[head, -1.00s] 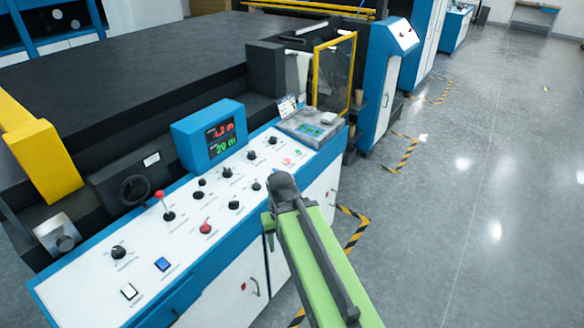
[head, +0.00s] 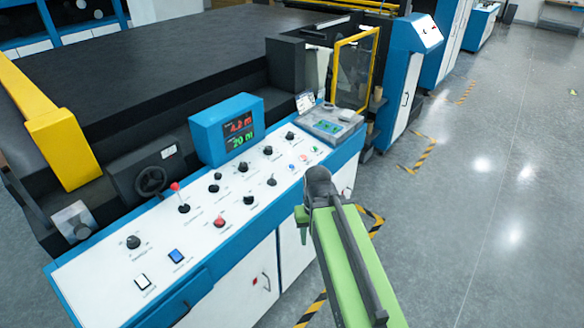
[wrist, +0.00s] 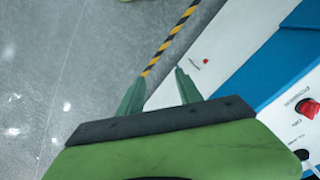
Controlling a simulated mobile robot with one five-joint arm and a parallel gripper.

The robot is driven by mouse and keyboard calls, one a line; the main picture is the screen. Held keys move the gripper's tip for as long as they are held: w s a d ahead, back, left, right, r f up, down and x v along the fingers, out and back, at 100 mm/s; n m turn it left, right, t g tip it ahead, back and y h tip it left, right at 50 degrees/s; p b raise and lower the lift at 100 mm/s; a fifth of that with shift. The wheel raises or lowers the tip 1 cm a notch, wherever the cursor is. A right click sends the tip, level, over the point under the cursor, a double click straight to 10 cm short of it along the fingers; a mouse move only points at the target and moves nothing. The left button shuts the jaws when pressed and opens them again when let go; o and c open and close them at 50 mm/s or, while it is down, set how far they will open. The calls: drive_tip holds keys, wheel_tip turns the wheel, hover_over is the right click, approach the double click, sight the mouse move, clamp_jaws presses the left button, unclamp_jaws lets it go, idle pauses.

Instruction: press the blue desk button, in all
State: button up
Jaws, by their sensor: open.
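The blue desk button (head: 176,256) is a small square blue key near the left front of the white-topped control desk (head: 95,270) in the head view. A white square button (head: 142,282) sits just left of it. My gripper (wrist: 160,75) is open and empty in the wrist view, its two green fingers apart over the floor beside the desk's front. In the head view my arm comes in from the lower right, and its end is by the desk's front right edge, well right of the blue button. The blue button does not show in the wrist view.
Black knobs, a red-topped lever (head: 180,198) and a red knob (head: 219,221) stand up from the desk top. A blue display box (head: 227,130) stands at its rear. Grey floor (head: 480,220) to the right is open, with striped tape marks.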

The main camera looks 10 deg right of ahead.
clamp_jaws()
drive_tip(key=shift+d, duration=0.1)
idle(1.3)
